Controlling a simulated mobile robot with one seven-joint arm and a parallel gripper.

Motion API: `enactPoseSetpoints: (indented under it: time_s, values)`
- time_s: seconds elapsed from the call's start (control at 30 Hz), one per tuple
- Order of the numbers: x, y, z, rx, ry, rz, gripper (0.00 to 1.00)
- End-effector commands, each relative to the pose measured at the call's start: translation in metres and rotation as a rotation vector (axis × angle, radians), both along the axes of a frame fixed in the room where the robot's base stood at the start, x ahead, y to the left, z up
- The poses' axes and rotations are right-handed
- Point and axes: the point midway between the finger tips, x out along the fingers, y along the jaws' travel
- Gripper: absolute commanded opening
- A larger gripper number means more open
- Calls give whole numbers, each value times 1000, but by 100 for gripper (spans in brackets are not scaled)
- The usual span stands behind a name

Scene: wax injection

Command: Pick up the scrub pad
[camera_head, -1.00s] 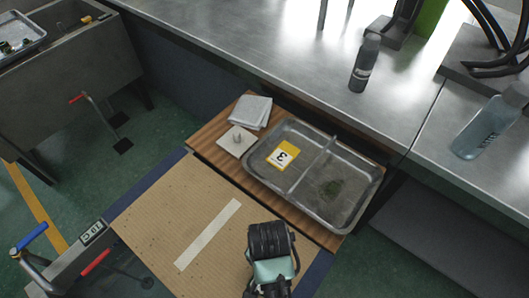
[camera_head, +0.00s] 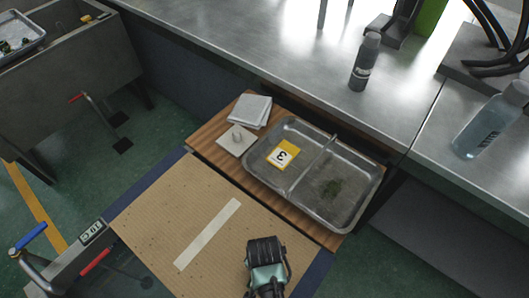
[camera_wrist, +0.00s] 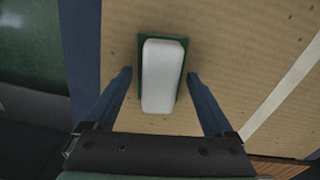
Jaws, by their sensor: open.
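The scrub pad (camera_wrist: 162,75), a white block with a dark green layer showing around its edges, lies on the brown board in the wrist view. My gripper (camera_wrist: 159,76) is open, with one blue finger to each side of the pad and visible gaps between. Nothing is held. In the head view my gripper (camera_head: 265,255) is over the lower part of the board, and the pad is hidden beneath it.
The perforated brown board (camera_head: 160,215) carries a pale strip (camera_head: 208,234). Behind it, a divided metal tray (camera_head: 347,218) holds a yellow card marked 3 (camera_head: 282,154) and a dark green patch.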

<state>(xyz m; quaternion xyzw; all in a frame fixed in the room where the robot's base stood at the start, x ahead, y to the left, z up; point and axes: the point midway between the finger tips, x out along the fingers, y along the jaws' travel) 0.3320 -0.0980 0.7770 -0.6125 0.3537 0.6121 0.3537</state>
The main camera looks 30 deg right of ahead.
Motion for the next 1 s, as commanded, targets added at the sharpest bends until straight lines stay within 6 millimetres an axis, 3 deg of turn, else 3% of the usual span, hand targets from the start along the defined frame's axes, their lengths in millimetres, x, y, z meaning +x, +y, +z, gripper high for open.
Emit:
enactPoseSetpoints:
  time_s: [0.07, 0.5, 0.8, 1.0]
  values:
    - [0, 0, 0, 0, 0, 0, 82]
    - [0, 0, 0, 0, 0, 0, 3]
    - [0, 0, 3, 0, -1, 0, 0]
    - [0, 0, 31, -1, -3, 0, 0]
